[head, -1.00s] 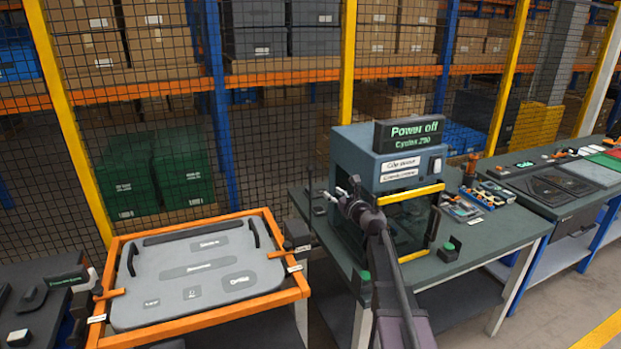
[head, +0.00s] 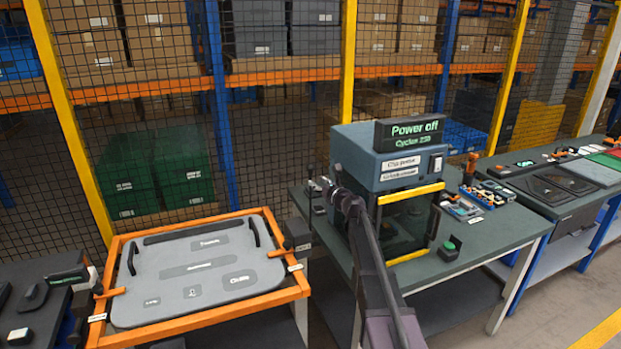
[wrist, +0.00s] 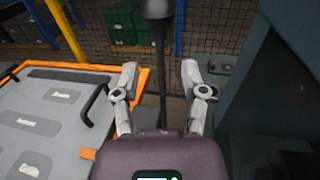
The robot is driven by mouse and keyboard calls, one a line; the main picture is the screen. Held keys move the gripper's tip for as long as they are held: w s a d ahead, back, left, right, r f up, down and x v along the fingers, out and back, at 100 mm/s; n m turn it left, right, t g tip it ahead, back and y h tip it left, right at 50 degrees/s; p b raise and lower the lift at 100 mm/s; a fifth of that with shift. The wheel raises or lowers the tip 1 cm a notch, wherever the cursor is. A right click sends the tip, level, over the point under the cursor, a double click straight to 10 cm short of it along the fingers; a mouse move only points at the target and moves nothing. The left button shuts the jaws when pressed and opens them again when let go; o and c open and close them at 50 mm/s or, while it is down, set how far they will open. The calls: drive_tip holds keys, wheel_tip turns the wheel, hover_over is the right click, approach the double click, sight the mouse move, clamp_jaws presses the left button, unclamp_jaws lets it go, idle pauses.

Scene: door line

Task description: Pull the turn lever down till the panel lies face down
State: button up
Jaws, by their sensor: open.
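The grey panel (head: 205,268) lies in its orange frame (head: 195,326), with its labelled side and dark handles showing. Part of it also shows at the left of the wrist view (wrist: 45,130). A dark upright bar with a thicker top, which looks like the turn lever (wrist: 158,35), stands in the wrist view just right of the frame. My gripper (wrist: 158,72) is open, and the bar shows between its two fingers in the picture. I cannot tell whether they touch it.
A blue-grey machine (head: 385,155) marked "Power off" stands on the green-topped table (head: 480,240), close to the right of my arm. A mesh fence (head: 280,130) with yellow posts runs behind. A dark table (head: 40,320) is at the left.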

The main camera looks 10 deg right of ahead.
sight(311, 177)
drive_tip(key=shift+x, duration=2.65)
clamp_jaws()
